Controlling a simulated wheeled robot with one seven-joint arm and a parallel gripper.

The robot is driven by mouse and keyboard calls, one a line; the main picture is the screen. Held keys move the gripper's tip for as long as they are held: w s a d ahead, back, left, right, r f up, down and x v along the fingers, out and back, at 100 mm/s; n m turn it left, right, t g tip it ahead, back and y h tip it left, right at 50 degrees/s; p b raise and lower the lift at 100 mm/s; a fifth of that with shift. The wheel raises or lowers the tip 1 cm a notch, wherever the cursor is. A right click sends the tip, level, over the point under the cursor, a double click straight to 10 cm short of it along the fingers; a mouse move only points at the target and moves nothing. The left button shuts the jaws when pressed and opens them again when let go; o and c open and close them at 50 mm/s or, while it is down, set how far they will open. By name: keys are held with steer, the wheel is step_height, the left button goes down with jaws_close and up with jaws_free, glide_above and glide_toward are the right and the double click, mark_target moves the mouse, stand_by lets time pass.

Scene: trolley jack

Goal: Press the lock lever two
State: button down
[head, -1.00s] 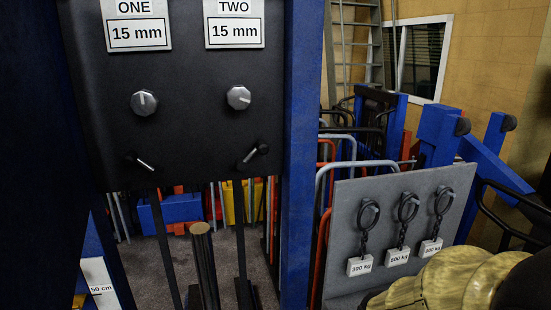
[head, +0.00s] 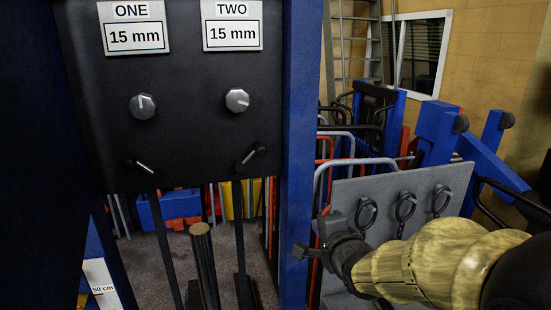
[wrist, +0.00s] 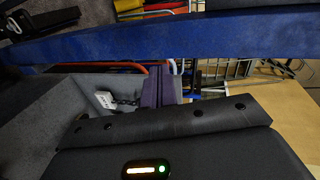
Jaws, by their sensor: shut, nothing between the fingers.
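Lock lever two (head: 251,155) is a small light bar with a black knob, low on the black panel (head: 190,140) under the TWO label (head: 232,10). It slants up to the right. Lock lever one (head: 140,164) slants down to the right under the ONE label (head: 131,11). My gripper (head: 299,250) is shut and empty in the head view. It is right of and below lever two, apart from it, overlapping the blue post (head: 299,150) in the picture.
Both displays read 15 mm, above two round knobs (head: 143,106) (head: 237,100). A grey board (head: 440,180) with rings (head: 405,210) stands at the right behind my arm. The blue post crosses the wrist view (wrist: 160,45). Thin poles (head: 205,265) stand below the panel.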

steer(key=a+r+m+t+y, duration=0.3)
steer(key=a+r+m+y, duration=0.1)
steer(key=r, duration=0.7)
steer(key=shift+w+a+m+y+p, duration=0.15)
steer(key=shift+a+m+y+p, duration=0.25)
steer(key=shift+a+y, duration=0.4)
steer(key=shift+w+r, duration=0.15)
steer(key=p+x, duration=0.4)
steer(key=x, duration=0.5)
steer(key=shift+w+a+p, duration=0.2)
steer(key=shift+w+p, duration=0.1)
steer(key=shift+w, duration=0.1)
